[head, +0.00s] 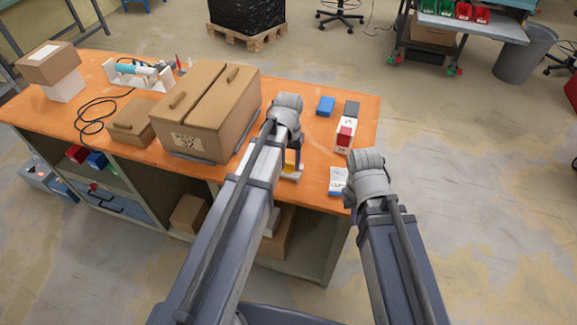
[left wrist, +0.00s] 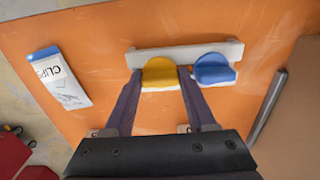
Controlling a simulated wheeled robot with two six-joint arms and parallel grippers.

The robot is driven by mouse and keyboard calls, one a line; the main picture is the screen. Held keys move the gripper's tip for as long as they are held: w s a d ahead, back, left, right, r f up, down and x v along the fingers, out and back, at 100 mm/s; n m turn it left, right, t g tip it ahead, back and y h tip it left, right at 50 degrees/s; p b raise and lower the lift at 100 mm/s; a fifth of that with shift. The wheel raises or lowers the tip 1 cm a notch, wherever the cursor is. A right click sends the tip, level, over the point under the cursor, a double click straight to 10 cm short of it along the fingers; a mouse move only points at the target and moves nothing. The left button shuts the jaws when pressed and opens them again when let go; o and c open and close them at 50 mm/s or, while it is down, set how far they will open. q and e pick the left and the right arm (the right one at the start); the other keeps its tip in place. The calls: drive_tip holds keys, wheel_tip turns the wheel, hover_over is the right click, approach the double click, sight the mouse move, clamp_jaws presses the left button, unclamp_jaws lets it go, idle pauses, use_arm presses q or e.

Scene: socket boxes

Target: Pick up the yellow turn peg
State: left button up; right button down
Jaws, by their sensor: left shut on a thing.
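The yellow turn peg (left wrist: 159,74) has a rounded yellow head and sits at a pale grey holder bar (left wrist: 185,52), next to a blue peg (left wrist: 214,70). My left gripper (left wrist: 161,80) is shut on the yellow peg, one finger on each side. I cannot tell whether the peg is clear of its socket. In the head view the yellow peg (head: 290,157) shows just right of my left arm, which hides most of the gripper and the holder. My right arm's wrist is over the table's right front corner; its jaws are hidden.
A white CLIPS packet (left wrist: 59,77) lies right of the holder in the head view. A large cardboard box (head: 205,110) stands to the left.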

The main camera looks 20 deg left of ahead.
use_arm(q)
drive_tip(key=c, duration=0.4)
